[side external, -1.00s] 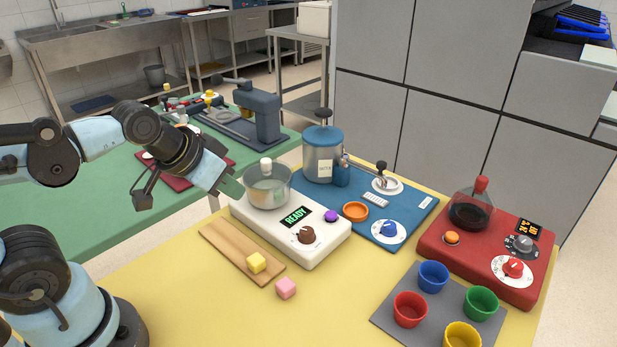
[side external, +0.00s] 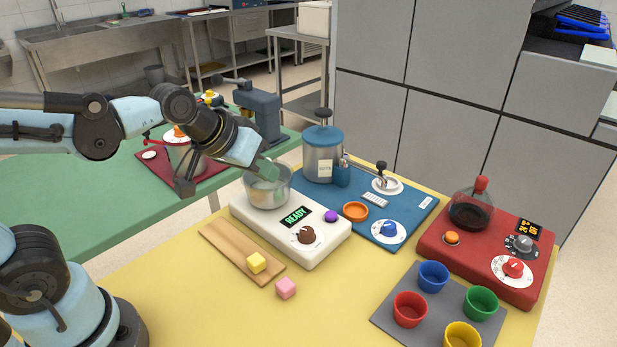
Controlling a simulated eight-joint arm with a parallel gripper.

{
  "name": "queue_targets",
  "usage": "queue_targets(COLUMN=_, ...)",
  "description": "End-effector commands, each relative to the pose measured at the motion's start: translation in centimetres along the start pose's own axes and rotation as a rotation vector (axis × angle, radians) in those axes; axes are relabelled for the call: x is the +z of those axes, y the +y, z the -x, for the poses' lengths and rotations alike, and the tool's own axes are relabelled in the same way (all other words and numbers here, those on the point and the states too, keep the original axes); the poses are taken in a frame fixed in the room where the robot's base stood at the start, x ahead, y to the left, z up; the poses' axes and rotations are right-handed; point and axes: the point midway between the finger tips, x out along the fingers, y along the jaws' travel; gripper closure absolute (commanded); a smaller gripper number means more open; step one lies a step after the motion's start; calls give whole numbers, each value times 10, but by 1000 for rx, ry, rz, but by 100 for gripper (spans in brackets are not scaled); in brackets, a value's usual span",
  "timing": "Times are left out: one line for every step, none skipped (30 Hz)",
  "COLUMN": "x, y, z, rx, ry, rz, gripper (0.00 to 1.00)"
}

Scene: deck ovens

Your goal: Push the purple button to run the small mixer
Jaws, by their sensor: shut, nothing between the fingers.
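A brown knob (side external: 306,235) is in front of the display. My gripper (side external: 268,172) is shut and empty. In this view it overlaps the bowl's upper rim, left of and above the purple button and apart from it. The lid knob seen earlier on the bowl is hidden behind my gripper.
A red machine (side external: 480,262) stands right.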

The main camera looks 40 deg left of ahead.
Motion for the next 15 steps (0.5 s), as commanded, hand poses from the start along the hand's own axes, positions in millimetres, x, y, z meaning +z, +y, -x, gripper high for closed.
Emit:
queue_targets(x=-9, y=7, z=-6, rx=17, ry=6, rz=31, gripper=100)
queue_targets(x=-14, y=12, z=-10, rx=28, ry=10, rz=53, gripper=100)
queue_targets(x=-21, y=17, z=-15, rx=42, ry=15, rz=82, gripper=100)
queue_targets(x=-25, y=21, z=-19, rx=53, ry=18, rz=103, gripper=100)
queue_targets(x=-30, y=25, z=-23, rx=63, ry=20, rz=125, gripper=100)
queue_targets(x=-36, y=31, z=-28, rx=77, ry=24, rz=154, gripper=100)
queue_targets(x=-40, y=35, z=-32, rx=87, ry=27, rz=174, gripper=100)
queue_targets(x=-43, y=38, z=-37, rx=96, ry=28, rz=194, gripper=100)
queue_targets(x=-48, y=43, z=-42, rx=109, ry=30, rz=219, gripper=100)
queue_targets(x=-50, y=47, z=-46, rx=118, ry=31, rz=237, gripper=100)
queue_targets(x=-53, y=50, z=-49, rx=126, ry=32, rz=255, gripper=100)
queue_targets(x=-56, y=53, z=-54, rx=135, ry=34, rz=274, gripper=100)
queue_targets(x=-58, y=56, z=-56, rx=141, ry=35, rz=288, gripper=100)
queue_targets(x=-60, y=58, z=-59, rx=147, ry=35, rz=299, gripper=100)
queue_targets(x=-62, y=61, z=-62, rx=154, ry=35, rz=314, gripper=100)
